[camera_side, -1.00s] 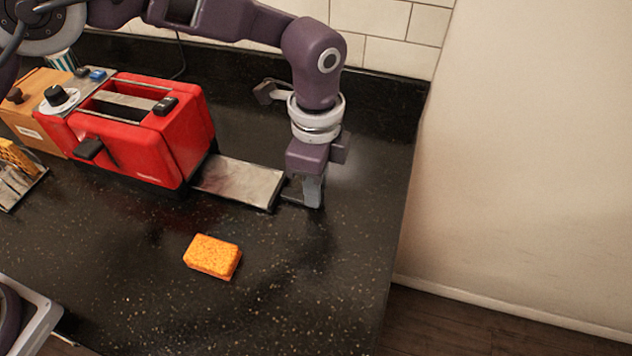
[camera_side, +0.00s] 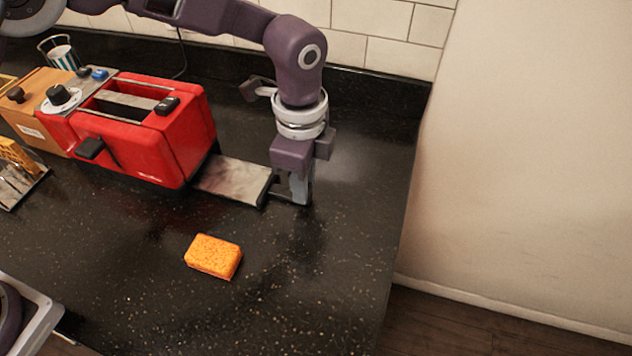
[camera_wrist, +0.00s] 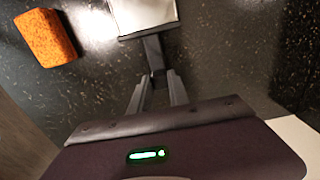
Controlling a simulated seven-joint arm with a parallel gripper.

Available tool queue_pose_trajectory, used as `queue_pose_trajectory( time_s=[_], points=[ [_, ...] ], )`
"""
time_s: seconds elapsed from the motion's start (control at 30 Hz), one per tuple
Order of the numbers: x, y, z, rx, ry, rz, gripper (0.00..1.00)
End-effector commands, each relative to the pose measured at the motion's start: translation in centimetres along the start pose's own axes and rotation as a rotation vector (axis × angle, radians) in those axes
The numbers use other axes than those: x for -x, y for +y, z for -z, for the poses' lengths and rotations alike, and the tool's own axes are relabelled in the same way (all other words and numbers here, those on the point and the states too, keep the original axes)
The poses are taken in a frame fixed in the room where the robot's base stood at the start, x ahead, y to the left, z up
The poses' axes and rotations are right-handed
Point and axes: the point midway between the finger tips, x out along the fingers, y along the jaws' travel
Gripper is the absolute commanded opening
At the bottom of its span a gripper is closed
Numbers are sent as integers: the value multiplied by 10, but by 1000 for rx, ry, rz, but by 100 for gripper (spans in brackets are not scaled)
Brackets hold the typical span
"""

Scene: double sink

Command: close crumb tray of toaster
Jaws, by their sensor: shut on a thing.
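The red toaster (camera_side: 150,130) stands on the dark counter. Its metal crumb tray (camera_side: 232,180) sticks out to the right from the toaster's base. My gripper (camera_side: 293,198) points down at the tray's outer end, low over the counter. In the wrist view the tray (camera_wrist: 145,14) is at the top, and the fingers of my gripper (camera_wrist: 158,92) are shut on the narrow dark handle (camera_wrist: 153,50) that projects from its end. The tray's inner part is hidden inside the toaster.
An orange sponge (camera_side: 213,257) lies on the counter in front of the tray, apart from it; it also shows in the wrist view (camera_wrist: 46,37). A wooden box (camera_side: 35,110) stands left of the toaster. The counter around the tray is clear.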

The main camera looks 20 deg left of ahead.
Motion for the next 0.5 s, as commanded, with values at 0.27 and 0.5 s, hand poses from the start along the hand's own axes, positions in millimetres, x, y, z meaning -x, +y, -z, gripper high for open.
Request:
queue_pose_trajectory(
  time_s=[0.27, 0.5],
  points=[
    [2, -1, -69, 6, 1, 2, 0],
    [2, -1, -114, 4, 1, 3, 0]
  ],
)
